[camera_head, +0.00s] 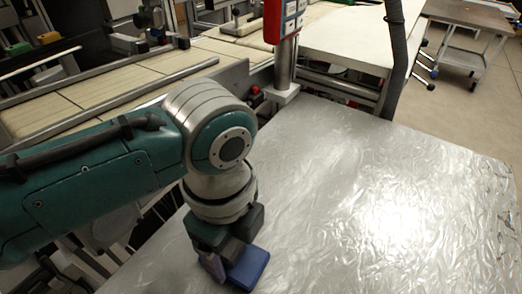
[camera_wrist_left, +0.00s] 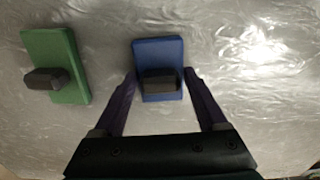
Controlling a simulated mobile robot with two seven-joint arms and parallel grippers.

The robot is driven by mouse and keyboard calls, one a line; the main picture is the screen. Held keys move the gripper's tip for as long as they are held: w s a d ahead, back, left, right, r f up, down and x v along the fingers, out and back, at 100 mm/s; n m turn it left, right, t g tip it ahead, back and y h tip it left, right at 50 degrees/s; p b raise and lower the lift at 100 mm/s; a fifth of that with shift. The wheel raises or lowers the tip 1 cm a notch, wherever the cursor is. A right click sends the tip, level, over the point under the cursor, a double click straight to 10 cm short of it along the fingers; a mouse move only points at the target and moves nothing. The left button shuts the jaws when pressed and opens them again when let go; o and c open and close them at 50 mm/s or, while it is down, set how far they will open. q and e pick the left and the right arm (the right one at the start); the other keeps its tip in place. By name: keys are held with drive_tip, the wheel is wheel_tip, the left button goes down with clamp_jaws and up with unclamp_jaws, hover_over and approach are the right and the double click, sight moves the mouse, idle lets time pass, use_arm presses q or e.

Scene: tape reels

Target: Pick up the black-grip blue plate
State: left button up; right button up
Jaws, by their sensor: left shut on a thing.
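The blue plate (camera_wrist_left: 159,52) with its black grip (camera_wrist_left: 160,80) lies in the middle of the left wrist view. It also shows in the head view (camera_head: 250,268), partly hidden by my left gripper (camera_head: 226,266). In the left wrist view, the purple fingers of my left gripper (camera_wrist_left: 160,77) stand on either side of the plate and its grip, shut on it. Whether the plate is clear of the surface I cannot tell. My right gripper is in neither view.
A green plate (camera_wrist_left: 62,60) with a black grip lies left of the blue one in the left wrist view. The shiny silver table (camera_head: 345,200) is bare to the right.

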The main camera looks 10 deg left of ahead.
use_arm(q)
drive_tip(key=c, duration=0.6)
drive_tip(key=shift+r, duration=0.1)
